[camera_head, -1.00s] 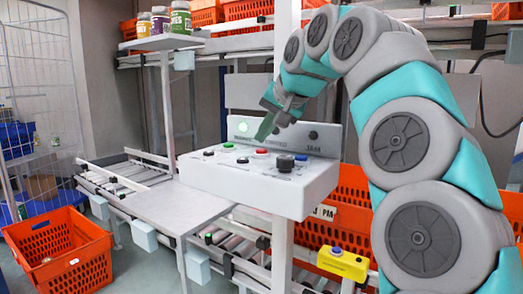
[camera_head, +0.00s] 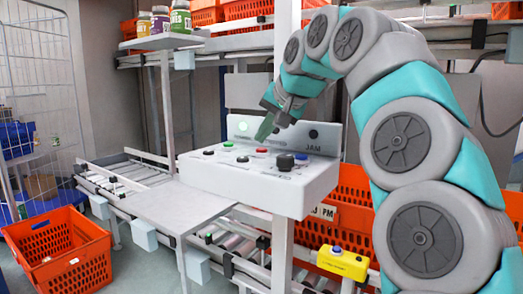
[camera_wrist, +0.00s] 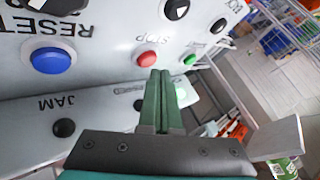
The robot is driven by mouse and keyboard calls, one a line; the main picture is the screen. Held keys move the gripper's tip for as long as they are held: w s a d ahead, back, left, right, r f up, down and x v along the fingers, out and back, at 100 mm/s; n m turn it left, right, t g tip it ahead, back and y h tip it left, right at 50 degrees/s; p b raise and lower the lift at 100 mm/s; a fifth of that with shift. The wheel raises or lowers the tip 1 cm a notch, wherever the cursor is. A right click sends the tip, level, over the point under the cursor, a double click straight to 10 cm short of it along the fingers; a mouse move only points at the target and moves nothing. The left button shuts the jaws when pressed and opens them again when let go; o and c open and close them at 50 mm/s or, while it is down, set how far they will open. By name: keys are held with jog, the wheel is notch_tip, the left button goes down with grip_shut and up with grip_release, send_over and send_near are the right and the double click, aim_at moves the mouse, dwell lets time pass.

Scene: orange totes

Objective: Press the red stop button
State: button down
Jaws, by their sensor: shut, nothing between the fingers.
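The red stop button (camera_wrist: 146,59) sits on the white control panel (camera_wrist: 100,30), under the word STOP, which reads upside down in the wrist view. In the head view the red button (camera_head: 262,150) is on the panel's top face. My gripper (camera_wrist: 161,75) has its two green fingers shut together and empty. Its fingertips appear just below the red button in the wrist view; I cannot tell whether they touch it. In the head view my gripper (camera_head: 264,134) is above the panel, close behind the button.
A green button (camera_wrist: 189,60) and a blue button (camera_wrist: 51,60) flank the red one. A black knob (camera_head: 286,161) stands at the panel's right front. The panel's raised back (camera_head: 325,140) carries a JAM label. A yellow box (camera_head: 343,262) with a blue button is below.

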aim_at(263, 151)
jog(key=shift+f+b, duration=0.4)
jog(key=shift+f, duration=0.35)
dwell(0.6)
dwell(0.3)
jog(key=shift+r+p, duration=0.8)
jog(key=shift+r, duration=0.15)
notch_tip(263, 151, up, 3)
jog(key=shift+f+p, duration=0.15)
jog(key=shift+p, duration=1.05)
jog(key=shift+r, duration=1.15)
